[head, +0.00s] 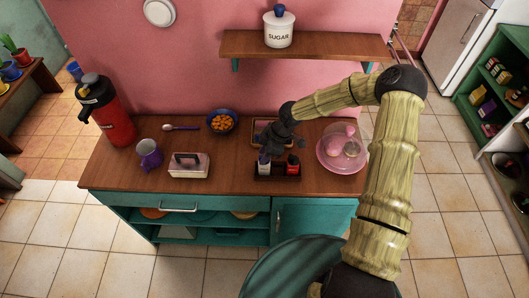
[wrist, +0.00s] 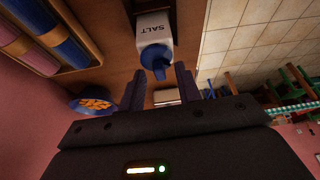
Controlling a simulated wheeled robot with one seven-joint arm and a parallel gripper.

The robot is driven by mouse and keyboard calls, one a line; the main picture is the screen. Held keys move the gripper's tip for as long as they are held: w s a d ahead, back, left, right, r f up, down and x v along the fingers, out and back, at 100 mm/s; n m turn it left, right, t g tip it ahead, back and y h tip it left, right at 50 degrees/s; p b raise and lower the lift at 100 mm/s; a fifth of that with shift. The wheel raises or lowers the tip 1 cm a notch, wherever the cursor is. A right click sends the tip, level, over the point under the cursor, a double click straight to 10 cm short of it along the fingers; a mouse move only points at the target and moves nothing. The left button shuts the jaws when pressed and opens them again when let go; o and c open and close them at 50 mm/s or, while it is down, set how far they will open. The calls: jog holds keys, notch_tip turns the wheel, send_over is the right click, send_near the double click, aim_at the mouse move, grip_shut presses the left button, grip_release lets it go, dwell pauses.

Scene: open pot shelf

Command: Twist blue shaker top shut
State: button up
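The salt shaker (wrist: 153,27) is white with a blue top (wrist: 156,58), and its label reads SALT in the wrist view. In the head view the shaker (head: 264,165) stands in a small dark holder (head: 277,178) near the counter's front, partly covered by my gripper. My gripper (head: 272,151) is just above and behind it. In the wrist view my gripper's two fingers (wrist: 160,88) are spread apart, with the blue top just beyond the tips and roughly in line with the gap. Contact with the top is not visible.
A red shaker (head: 293,163) stands close beside it in the holder. A wooden tray (head: 257,132) lies behind, a pink plate (head: 325,158) with a clear dome to the right, and a butter dish (head: 189,172) to the left. A shelf (head: 310,47) overhangs the back.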

grip_shut()
jog(key=shift+f+m+b, duration=0.1)
jog(key=shift+m+b, duration=0.4)
jog(key=shift+b, duration=0.15)
jog(key=shift+m+t+b, duration=0.4)
jog(key=shift+m+b, duration=0.1)
jog(key=shift+b, duration=0.15)
jog(key=m+b, duration=0.2)
jog(key=m+t+b, duration=0.1)
jog(key=m+b, duration=0.1)
jog(key=b, duration=0.1)
jog(key=shift+f+t, duration=0.15)
jog(key=shift+t, duration=0.15)
jog(key=m+b, duration=0.2)
jog(key=shift+t+h+b, duration=0.3)
jog(key=shift+t+h, duration=0.1)
jog(key=shift+r+m+h+b, duration=0.2)
jog(key=shift+m+h+b, duration=0.1)
jog(key=shift+m+b, duration=0.55)
jog(key=shift+r, duration=0.1)
